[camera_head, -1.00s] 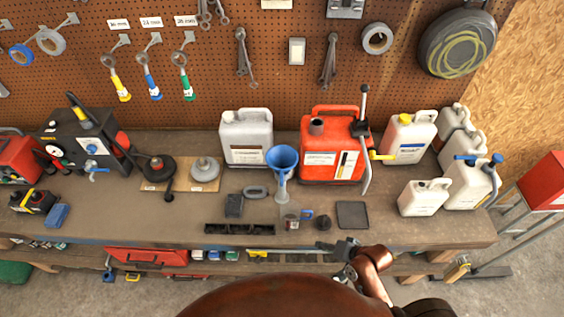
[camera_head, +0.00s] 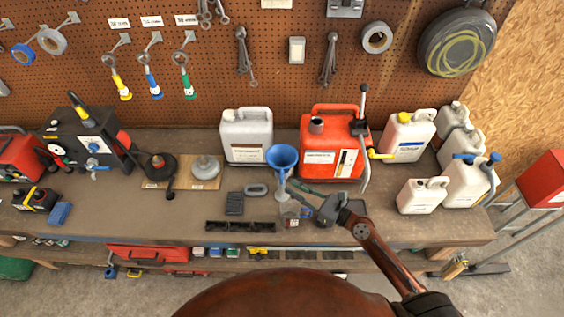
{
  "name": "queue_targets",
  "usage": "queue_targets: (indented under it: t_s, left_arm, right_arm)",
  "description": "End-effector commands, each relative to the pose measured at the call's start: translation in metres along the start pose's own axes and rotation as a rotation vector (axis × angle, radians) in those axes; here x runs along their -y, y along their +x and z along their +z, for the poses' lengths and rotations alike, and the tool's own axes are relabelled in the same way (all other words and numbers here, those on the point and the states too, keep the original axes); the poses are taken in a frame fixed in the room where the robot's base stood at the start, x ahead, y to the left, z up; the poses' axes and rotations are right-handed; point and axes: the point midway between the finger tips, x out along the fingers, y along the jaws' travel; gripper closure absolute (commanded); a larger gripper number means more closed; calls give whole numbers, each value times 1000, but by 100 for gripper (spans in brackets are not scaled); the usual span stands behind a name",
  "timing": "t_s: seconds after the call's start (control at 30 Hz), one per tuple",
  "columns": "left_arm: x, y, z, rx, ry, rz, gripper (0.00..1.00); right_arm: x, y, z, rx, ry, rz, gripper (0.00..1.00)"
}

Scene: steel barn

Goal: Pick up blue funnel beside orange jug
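The blue funnel (camera_head: 282,159) stands upright on the bench, left of the orange jug (camera_head: 333,147), with a wide blue bowl and a narrow stem. My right gripper (camera_head: 291,188) reaches in from the lower right, low over the bench. Its two fingers are spread and point left, with their tips close to the funnel's stem. I cannot tell whether they touch it. My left gripper is not in view.
A white-grey jug (camera_head: 246,138) stands behind and left of the funnel. A small glass jar (camera_head: 289,213) stands just in front of it. A black rail (camera_head: 240,226) and a grey block (camera_head: 234,204) lie to the left. White canisters (camera_head: 421,195) stand at right.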

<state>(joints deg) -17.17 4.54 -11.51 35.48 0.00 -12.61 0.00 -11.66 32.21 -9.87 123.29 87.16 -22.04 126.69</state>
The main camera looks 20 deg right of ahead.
Motion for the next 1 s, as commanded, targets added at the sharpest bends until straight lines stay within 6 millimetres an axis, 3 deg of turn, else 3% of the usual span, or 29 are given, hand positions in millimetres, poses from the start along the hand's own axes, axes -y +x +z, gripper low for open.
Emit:
queue_targets:
  t_s: [0.27,0.4,0.7,1.0]
  left_arm:
    - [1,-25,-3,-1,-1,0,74]
    - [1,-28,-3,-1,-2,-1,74]
    - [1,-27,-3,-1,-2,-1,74]
    - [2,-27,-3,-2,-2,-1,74]
  right_arm:
    - [-4,36,15,1,-2,1,82]
    - [-4,52,10,-1,-2,-1,82]
    - [-4,56,8,-3,-4,-1,82]
    - [-4,56,8,-3,-4,-1,100]
